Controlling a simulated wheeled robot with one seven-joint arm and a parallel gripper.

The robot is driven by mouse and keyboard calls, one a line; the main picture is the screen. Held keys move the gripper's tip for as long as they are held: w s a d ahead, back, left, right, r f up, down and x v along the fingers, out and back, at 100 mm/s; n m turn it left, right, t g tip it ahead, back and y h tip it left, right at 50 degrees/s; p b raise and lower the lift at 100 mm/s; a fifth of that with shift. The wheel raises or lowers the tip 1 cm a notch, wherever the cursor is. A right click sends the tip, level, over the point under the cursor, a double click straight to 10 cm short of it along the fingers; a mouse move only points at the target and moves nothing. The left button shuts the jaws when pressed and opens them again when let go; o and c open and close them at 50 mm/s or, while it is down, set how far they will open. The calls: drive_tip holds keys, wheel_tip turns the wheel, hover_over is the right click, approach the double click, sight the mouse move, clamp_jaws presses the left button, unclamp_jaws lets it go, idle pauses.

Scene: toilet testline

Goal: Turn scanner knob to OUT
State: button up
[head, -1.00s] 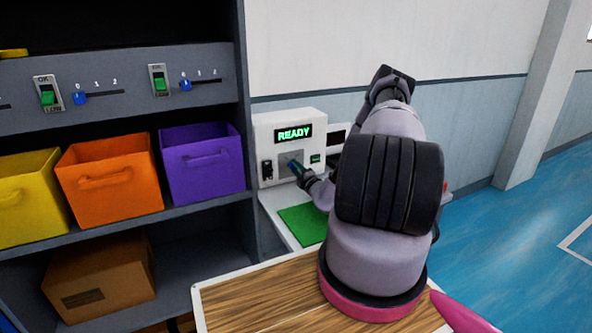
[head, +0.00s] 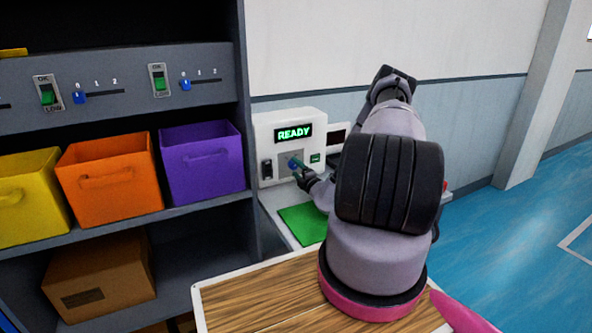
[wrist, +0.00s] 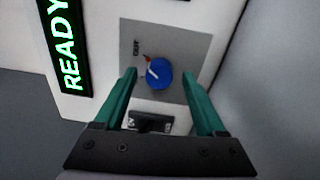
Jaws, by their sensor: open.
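The scanner (head: 290,150) is a white box with a lit green READY display (head: 293,133). Its blue knob (wrist: 159,75) sits on a grey plate (wrist: 190,50) in the wrist view, with a white pointer line and a small red mark near its edge. The word OUT (wrist: 136,48) is printed beside the knob, toward the upper left. My gripper (wrist: 160,85) is open, with one green finger on each side of the knob; I cannot tell whether either touches it. In the head view my gripper (head: 298,168) is at the scanner's front, partly hiding the knob.
A dark switch (wrist: 151,122) sits below the knob in the wrist view, between my fingers. A green mat (head: 303,224) lies in front of the scanner. A shelf with yellow, orange and purple bins (head: 203,160) stands to the left. A wooden tabletop (head: 270,298) is in front.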

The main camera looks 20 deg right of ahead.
drive_tip(key=s, duration=1)
drive_tip(key=shift+s+d+f, duration=0.15)
drive_tip(key=shift+d+f, duration=0.05)
drive_tip(key=shift+d, duration=0.05)
